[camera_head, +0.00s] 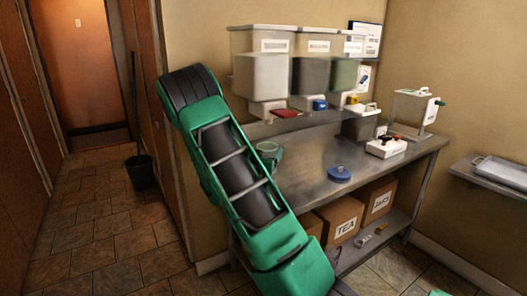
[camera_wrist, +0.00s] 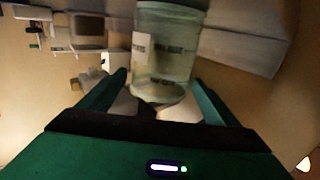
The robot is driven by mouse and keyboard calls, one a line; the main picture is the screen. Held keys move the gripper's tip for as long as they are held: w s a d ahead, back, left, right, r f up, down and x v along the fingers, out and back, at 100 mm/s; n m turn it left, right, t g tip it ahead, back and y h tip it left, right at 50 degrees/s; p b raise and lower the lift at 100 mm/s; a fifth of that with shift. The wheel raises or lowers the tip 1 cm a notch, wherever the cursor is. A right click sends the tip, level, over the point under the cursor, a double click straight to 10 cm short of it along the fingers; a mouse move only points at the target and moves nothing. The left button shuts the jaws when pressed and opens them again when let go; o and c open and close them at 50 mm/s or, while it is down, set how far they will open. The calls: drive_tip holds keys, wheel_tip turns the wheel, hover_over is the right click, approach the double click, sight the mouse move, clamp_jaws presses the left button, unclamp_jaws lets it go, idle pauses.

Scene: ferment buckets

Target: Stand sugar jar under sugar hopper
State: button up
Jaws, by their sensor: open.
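A clear jar (camera_head: 267,148) with a pale label stands on the metal bench, partly hidden by my arm. In the wrist view the jar (camera_wrist: 165,55) is close ahead, its near end at my fingertips. The label is too blurred to read, so I cannot confirm it is the sugar jar. My gripper (camera_wrist: 160,78) is open, one finger to each side of the jar; I see no clear grip. It also shows beside the jar in the head view (camera_head: 272,160). Three wall hoppers hang above the bench; the left hopper (camera_head: 262,75) has whitish contents. Their labels are unreadable.
The dark-filled hopper (camera_head: 310,75) and green-filled hopper (camera_head: 345,74) hang to its right. A blue disc (camera_head: 339,174) lies on the bench (camera_head: 310,160). A white device (camera_head: 386,147) stands further right. Boxes marked TEA (camera_head: 340,219) and OATS (camera_head: 377,200) sit below. The bench middle is mostly clear.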

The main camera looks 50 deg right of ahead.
drive_tip(key=v, duration=0.9)
drive_tip(key=shift+a, duration=0.3)
drive_tip(key=shift+s, duration=0.15)
